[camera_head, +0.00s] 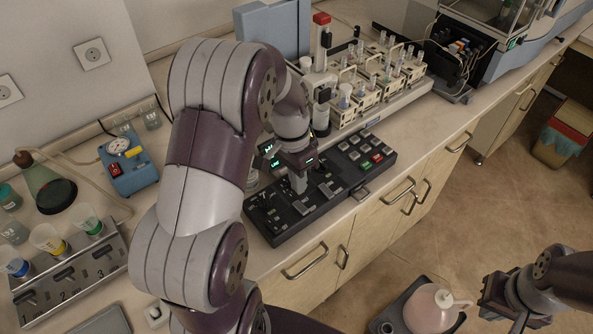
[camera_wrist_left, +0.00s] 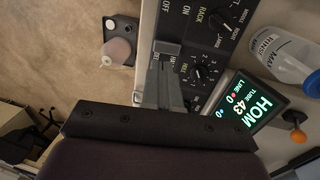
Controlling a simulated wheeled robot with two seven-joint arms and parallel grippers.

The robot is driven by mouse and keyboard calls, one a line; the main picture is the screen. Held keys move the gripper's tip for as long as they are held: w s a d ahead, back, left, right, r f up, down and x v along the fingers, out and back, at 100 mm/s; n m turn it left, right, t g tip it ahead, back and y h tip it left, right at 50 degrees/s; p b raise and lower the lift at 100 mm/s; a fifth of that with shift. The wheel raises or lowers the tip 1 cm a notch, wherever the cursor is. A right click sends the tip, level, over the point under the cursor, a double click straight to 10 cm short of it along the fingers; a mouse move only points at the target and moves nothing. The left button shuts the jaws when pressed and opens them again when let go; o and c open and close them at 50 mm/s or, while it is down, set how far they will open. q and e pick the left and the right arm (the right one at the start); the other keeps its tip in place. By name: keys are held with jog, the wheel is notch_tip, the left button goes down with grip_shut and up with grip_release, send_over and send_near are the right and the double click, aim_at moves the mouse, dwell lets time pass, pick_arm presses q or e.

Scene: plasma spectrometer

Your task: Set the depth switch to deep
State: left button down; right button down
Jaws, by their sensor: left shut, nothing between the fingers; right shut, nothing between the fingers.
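The black control panel (camera_head: 345,172) lies on the bench with several knobs, switches and buttons. My left gripper (camera_head: 298,184) is shut and empty, pointing down over the middle of the panel. In the left wrist view its closed fingers (camera_wrist_left: 165,78) cover part of the panel (camera_wrist_left: 240,18), beside a numbered dial (camera_wrist_left: 198,72) and ON and OFF lettering. I cannot read a depth label in either view, so I cannot tell which switch is the depth switch or how it is set. Whether the fingertips touch the panel is unclear. My right gripper (camera_head: 513,318) is shut and empty, low at the right.
A lit screen (camera_wrist_left: 250,103) and a rinse bottle (camera_wrist_left: 284,57) stand beside the panel. The tube rack (camera_head: 375,92) stands behind it. A blue device (camera_head: 130,165) and a numbered stand (camera_head: 75,272) are at the left. A pink bottle (camera_head: 430,308) stands below the bench.

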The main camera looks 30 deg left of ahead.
aim_at(302, 211)
pick_arm(q)
jog(key=f, duration=0.4)
jog(key=f+p, duration=0.1)
jog(key=f, duration=0.1)
jog(key=shift+s+d, duration=0.25)
jog(key=shift+d, duration=0.05)
jog(key=shift+d+f, duration=0.15)
jog(key=shift+f, duration=0.4)
jog(key=shift+s+d+f, duration=0.1)
jog(key=shift+f, duration=0.25)
jog(key=shift+s+r, duration=0.1)
